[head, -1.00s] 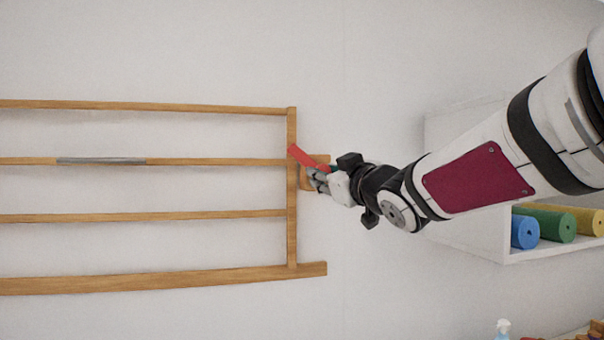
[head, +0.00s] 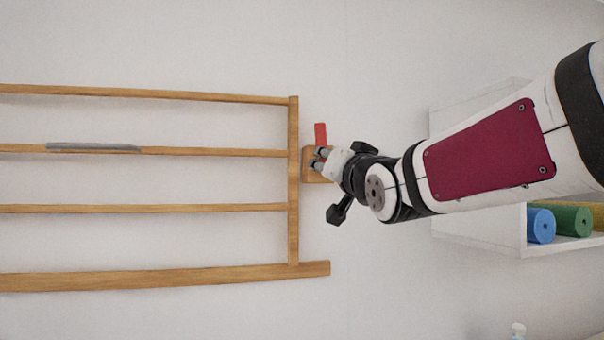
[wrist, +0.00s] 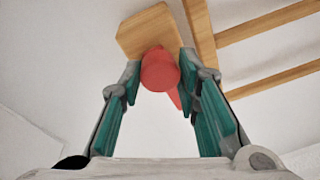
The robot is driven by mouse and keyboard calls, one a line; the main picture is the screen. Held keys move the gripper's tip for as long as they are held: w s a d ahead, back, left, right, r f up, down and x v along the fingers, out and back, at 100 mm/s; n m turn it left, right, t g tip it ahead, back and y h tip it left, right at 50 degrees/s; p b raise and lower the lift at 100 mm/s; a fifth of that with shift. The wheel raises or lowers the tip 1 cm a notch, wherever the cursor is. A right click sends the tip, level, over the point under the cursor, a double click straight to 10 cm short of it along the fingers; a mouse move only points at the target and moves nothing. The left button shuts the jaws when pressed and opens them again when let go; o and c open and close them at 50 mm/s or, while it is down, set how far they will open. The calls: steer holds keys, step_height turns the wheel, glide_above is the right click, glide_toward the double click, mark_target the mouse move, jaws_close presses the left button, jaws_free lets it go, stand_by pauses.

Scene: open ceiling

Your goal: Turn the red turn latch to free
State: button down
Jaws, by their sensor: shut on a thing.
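The red turn latch (head: 320,134) is mounted on a small wooden block (head: 308,172) on the wall, just right of the wooden frame's upright post. Its red lever points almost straight up in the head view. In the wrist view the latch's round red hub (wrist: 159,70) lies between the two teal finger pads, with part of the lever behind it. The wooden block also shows there (wrist: 140,34). My gripper (head: 319,159) is shut on the latch, and its fingers hide the hub in the head view.
A wooden wall frame with several rails (head: 293,200) stands left of the latch. A grey bar (head: 95,147) lies along one rail. A white shelf (head: 480,236) with a blue roll (head: 541,226) and a green roll (head: 572,220) is at the right. The wall above and below is bare.

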steer(key=shift+m, duration=0.5)
steer(key=c, duration=1.2)
jaws_free()
steer(key=shift+s, duration=0.1)
steer(key=v, duration=1.1)
steer(key=shift+s, duration=0.4)
steer(key=shift+f, duration=0.1)
steer(key=s+d+f+n+g+h, duration=0.15)
steer(key=s+f+g, duration=0.3)
steer(key=f, duration=0.45)
steer(key=s+d+f+g+h, duration=0.1)
steer(key=s+d+f+g, duration=0.2)
steer(key=s+f, duration=0.35)
steer(key=s+d+f+n+g+h, duration=0.1)
steer(key=s+d+f+g, duration=0.25)
steer(key=f, duration=0.65)
steer(key=s+f+g, duration=0.4)
steer(key=s+f, duration=0.3)
steer(key=s, duration=0.2)
steer(key=shift+d+n+h+p, duration=0.2)
steer(key=shift+n+h+p, duration=0.15)
steer(key=shift+n, duration=0.1)
